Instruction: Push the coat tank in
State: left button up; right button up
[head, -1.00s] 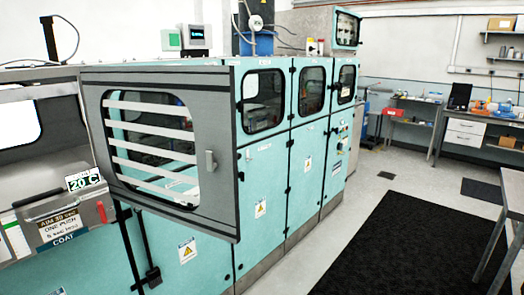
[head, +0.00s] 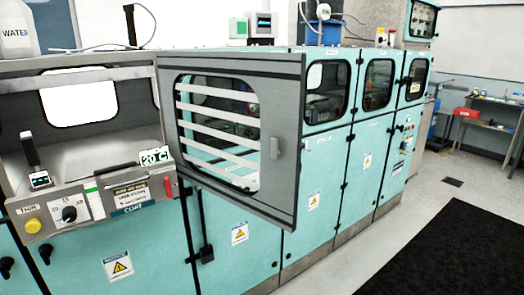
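The coat tank module stands at the left of the head view, with a grey metal front panel (head: 95,203) marked with a blue COAT label (head: 136,208). A red handle (head: 168,187) sits at the panel's right end. A "20 C" display (head: 154,156) sits above it, and a black upright handle (head: 29,150) stands at the left in the open bay. I cannot tell how far the tank sticks out. Neither of my grippers is in view.
A grey framed door (head: 285,150) with a slatted window stands open just right of the bay. Teal cabinets (head: 345,170) run back to the right. Clear floor and a black mat (head: 440,250) lie at the right. A white WATER container (head: 17,28) stands at the upper left.

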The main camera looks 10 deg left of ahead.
aim_at(93, 198)
jog(key=u, duration=1.4)
